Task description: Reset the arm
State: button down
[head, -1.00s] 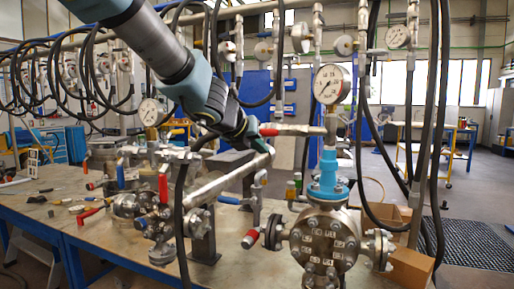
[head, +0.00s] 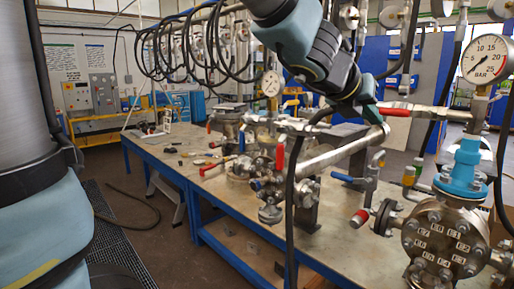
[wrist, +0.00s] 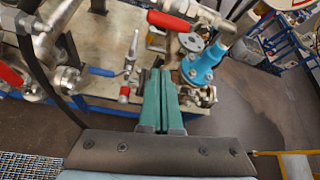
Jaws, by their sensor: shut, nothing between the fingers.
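My gripper (wrist: 158,75) shows in the wrist view as two green fingers pressed together, with nothing between them. It is over the front edge of the workbench (head: 165,155), near the blue valve fitting (wrist: 203,62) and a red-handled valve (wrist: 168,20). I cannot tell how far above them it is. In the head view my arm reaches down from the top centre, and its end is close to the red-handled pipe (head: 394,112). The fingertips are hard to make out there.
A flanged vessel (head: 437,240) stands at the bench's right end under a pressure gauge (head: 485,60). Black hoses (head: 290,200) hang over the bench. A slanted steel pipe (head: 335,155) and valves crowd the middle. Floor (head: 130,215) is open to the left, with a loose hose.

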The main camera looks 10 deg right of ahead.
jog(key=w+a+f+n+t+y, duration=0.1)
jog(key=w+a+f+n+y, duration=0.2)
jog(key=w+a+f+n, duration=0.35)
jog(key=w+a+f+n+t+y, duration=0.1)
jog(key=w+a+f+n+y, duration=0.15)
jog(key=a+n, duration=0.65)
jog(key=w+a+f+n+t+y, duration=0.1)
jog(key=w+a+f+n+y, duration=0.1)
jog(key=w+a+f+n, duration=0.45)
jog(key=s+a+f+n+g+y, duration=0.1)
jog(key=s+a+f+n+g, duration=0.2)
jog(key=a+n, duration=0.6)
jog(key=s+a+f+n+g+y, duration=0.2)
jog(key=s+a+f+n, duration=0.4)
jog(key=n, duration=0.7)
jog(key=s+a+g, duration=0.1)
jog(key=s+a, duration=0.1)
jog(key=a, duration=0.1)
jog(key=shift+s+f+n, duration=0.3)
jog(key=shift+s+f, duration=0.05)
jog(key=shift+f, duration=0.05)
